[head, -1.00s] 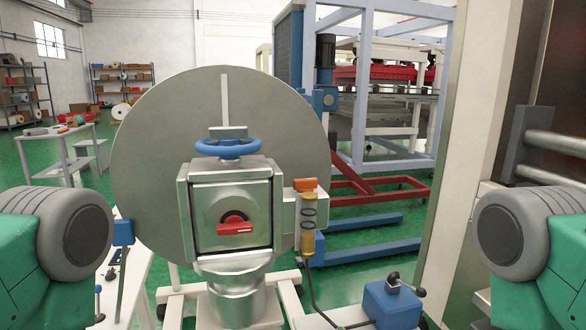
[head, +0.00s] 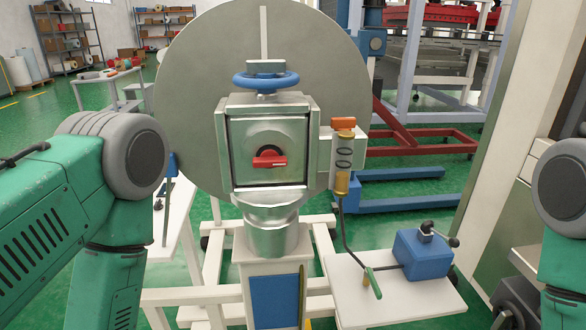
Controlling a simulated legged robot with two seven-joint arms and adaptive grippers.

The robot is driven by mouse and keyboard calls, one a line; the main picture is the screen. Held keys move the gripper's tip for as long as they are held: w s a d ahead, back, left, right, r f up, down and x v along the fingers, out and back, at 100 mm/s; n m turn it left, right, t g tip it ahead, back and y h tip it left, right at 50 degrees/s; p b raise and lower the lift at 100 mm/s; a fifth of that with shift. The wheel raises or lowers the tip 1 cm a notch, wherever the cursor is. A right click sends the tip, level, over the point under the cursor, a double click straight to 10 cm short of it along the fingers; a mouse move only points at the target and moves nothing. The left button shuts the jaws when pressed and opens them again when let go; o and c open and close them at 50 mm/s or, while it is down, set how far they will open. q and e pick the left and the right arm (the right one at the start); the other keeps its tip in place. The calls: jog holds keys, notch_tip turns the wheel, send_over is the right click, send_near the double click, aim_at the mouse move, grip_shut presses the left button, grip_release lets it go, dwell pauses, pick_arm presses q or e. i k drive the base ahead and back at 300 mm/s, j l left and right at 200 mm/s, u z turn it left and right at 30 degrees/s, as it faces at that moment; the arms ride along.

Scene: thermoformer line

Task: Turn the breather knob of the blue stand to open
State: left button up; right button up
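A metal unit with a large grey disc (head: 190,90) stands in front of me on a white stand (head: 248,268) with a blue front panel (head: 275,303). Its square face carries a red knob (head: 269,162), its bar lying roughly level. Above it is a blue handwheel (head: 265,82). At its right is a sight tube (head: 343,155) with an orange cap (head: 343,123). I cannot tell which of these is the breather knob. Only upper links of my arms show at both sides; neither gripper is in view.
A white shelf (head: 400,303) at the lower right holds a blue box (head: 423,255) with a black lever (head: 438,235) and a green-handled lever (head: 373,282). A worktable (head: 120,85) and racks (head: 80,35) stand at the back left. A cream machine frame (head: 498,130) rises on the right.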

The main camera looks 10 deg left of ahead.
aim_at(338, 123)
jog(key=k+j+z, duration=0.15)
jog(key=z, duration=0.25)
jog(key=k+j+z, duration=0.15)
jog(key=z, duration=0.2)
jog(key=k+j+z, duration=0.15)
jog(key=z, duration=0.25)
